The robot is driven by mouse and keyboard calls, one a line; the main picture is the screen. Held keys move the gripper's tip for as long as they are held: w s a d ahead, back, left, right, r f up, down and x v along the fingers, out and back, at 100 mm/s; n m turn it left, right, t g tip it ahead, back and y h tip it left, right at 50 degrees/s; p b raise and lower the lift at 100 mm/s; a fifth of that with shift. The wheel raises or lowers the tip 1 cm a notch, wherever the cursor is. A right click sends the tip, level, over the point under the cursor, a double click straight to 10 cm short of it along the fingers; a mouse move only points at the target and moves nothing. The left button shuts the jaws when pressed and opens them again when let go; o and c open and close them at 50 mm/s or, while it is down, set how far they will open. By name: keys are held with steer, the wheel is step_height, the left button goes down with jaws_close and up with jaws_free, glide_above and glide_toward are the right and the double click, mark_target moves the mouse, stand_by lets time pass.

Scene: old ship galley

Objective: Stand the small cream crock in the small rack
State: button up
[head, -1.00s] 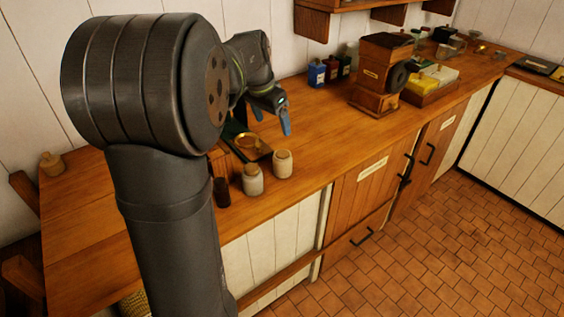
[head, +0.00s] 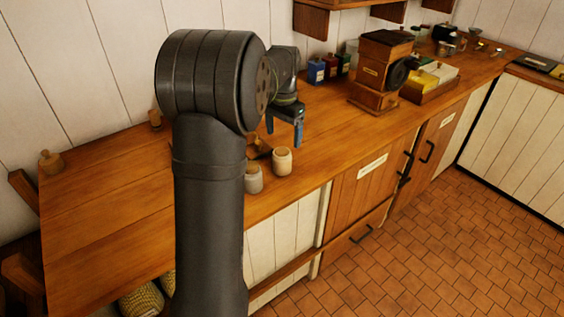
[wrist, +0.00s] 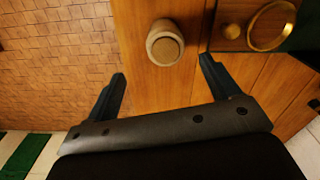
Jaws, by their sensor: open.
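My gripper (head: 285,132) is open and empty, pointing down above and behind the right crock. In the wrist view one crock (wrist: 165,43) lies ahead of my open fingers (wrist: 163,70), apart from them. I cannot make out the small rack; my arm hides part of the counter.
A wooden base with a brass ring (wrist: 271,24) is close to the crock in the wrist view. A coffee grinder (head: 378,73), coloured tins (head: 317,71) and a tray (head: 432,88) stand farther right. The counter (head: 335,125) between is clear.

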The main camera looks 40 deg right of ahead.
mark_target(282, 151)
steer(key=f, duration=0.7)
steer(key=shift+w+f, duration=0.25)
steer(key=shift+w, duration=0.15)
steer(key=shift+d+r, duration=0.1)
steer(key=c, duration=1.5)
steer(key=shift+o, duration=0.2)
